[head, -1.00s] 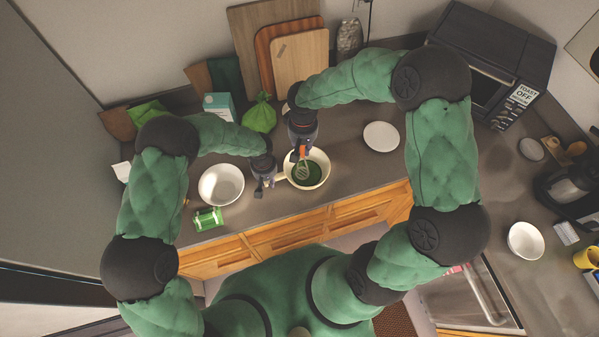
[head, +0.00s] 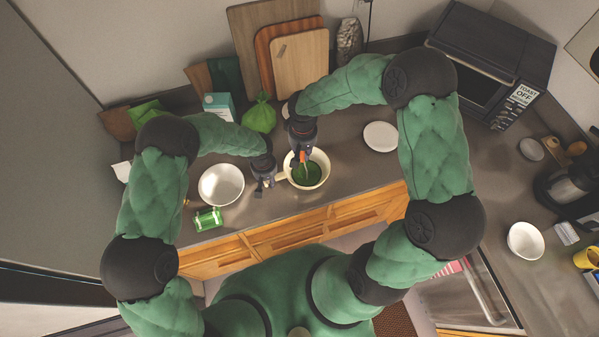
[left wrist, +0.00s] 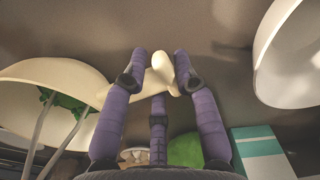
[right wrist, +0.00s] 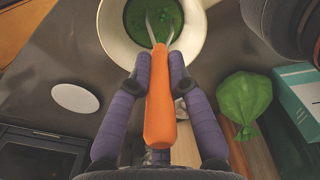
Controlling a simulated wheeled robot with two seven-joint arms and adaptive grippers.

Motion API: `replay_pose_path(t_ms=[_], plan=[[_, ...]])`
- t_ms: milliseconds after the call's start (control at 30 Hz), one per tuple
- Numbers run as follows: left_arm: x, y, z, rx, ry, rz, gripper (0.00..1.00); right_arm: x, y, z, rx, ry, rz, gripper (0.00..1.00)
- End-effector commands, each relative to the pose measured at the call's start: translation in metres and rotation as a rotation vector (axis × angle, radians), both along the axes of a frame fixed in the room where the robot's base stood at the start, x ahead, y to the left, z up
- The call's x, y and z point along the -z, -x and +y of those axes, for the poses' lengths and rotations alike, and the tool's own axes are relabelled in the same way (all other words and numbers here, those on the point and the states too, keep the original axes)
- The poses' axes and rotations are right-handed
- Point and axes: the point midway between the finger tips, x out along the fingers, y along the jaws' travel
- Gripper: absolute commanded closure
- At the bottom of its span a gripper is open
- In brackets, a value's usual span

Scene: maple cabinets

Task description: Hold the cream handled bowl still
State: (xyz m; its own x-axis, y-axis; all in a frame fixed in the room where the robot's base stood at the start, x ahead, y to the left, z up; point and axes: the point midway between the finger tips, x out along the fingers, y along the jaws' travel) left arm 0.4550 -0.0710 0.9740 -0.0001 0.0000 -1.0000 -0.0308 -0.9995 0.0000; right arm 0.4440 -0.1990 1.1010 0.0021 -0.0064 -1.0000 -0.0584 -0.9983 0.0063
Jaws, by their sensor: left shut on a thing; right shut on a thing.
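The cream handled bowl (head: 325,163) stands on the grey counter with green contents in it. It shows at the left of the left wrist view (left wrist: 62,70) and at the top of the right wrist view (right wrist: 112,38). My left gripper (head: 268,184) is shut on the bowl's handle (left wrist: 158,78), at the bowl's left side. My right gripper (head: 299,160) is above the bowl, shut on the orange handle (right wrist: 160,105) of a whisk-like utensil. The utensil's metal end reaches into the green contents.
A white bowl (head: 221,185) stands left of my left gripper, with a green package (head: 208,219) in front of it. A white plate (head: 380,136) lies to the right. A green bag (head: 260,117), a carton (head: 218,106) and cutting boards (head: 300,65) stand behind.

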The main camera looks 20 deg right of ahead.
Motion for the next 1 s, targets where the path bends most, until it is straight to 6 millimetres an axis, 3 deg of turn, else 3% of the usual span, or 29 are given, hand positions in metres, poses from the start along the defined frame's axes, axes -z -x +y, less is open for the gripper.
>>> replay_pose_path(t_ms=[467, 1000], plan=[[0.0, 0.0, 0.0, 0.0, 0.0, 0.0, 1.0, -0.003, 0.0, 0.0, 0.0, 0.0, -0.001, 1.0], [0.0, 0.0, 0.0, 0.0, 0.0, 0.0, 1.0, -0.035, 0.0, 0.0, -0.001, 0.0, -0.002, 1.0]])
